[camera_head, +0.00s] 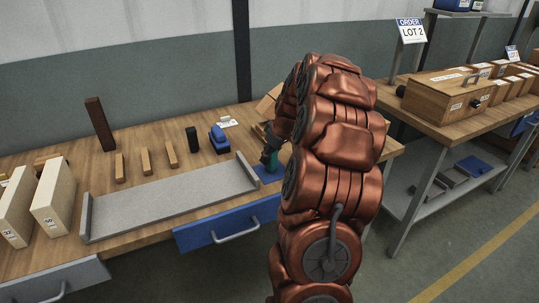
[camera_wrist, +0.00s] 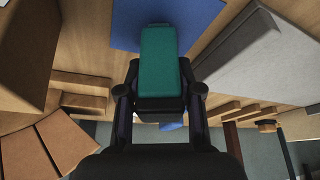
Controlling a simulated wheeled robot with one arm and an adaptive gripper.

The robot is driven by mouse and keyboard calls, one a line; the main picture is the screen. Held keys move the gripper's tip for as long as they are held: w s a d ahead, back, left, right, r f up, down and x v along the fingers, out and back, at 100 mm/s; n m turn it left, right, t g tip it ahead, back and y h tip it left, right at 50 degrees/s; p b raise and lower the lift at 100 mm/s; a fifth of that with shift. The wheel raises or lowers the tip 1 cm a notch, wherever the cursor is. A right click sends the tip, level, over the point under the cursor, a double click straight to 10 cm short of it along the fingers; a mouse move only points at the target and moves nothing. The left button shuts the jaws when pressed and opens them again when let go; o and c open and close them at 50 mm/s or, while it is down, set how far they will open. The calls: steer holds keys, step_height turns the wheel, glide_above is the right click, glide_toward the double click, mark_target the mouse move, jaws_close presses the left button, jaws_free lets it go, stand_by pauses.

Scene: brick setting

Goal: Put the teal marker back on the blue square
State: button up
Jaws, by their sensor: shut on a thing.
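My gripper (camera_head: 268,157) is at the right end of the workbench, partly hidden behind my arm in the head view. In the wrist view my gripper (camera_wrist: 160,95) is shut on the teal marker (camera_wrist: 160,55), a teal block with a dark lower part. The teal marker (camera_head: 272,162) shows only as a small patch in the head view. The blue square (camera_wrist: 205,14) lies flat on the bench just beyond the marker's far end. It also shows below my gripper in the head view (camera_head: 266,175). I cannot tell whether the marker touches it.
A grey tray (camera_head: 175,200) with raised ends lies left of the blue square. Wooden blocks (camera_head: 145,161), a dark upright block (camera_head: 100,125) and a blue object (camera_head: 219,138) stand behind it. Cream boxes (camera_head: 54,197) are at the left. A second bench (camera_head: 450,130) holds wooden boxes.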

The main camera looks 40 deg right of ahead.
steer(key=shift+f, duration=0.2)
steer(key=o, duration=0.9)
steer(key=shift+r, duration=0.15)
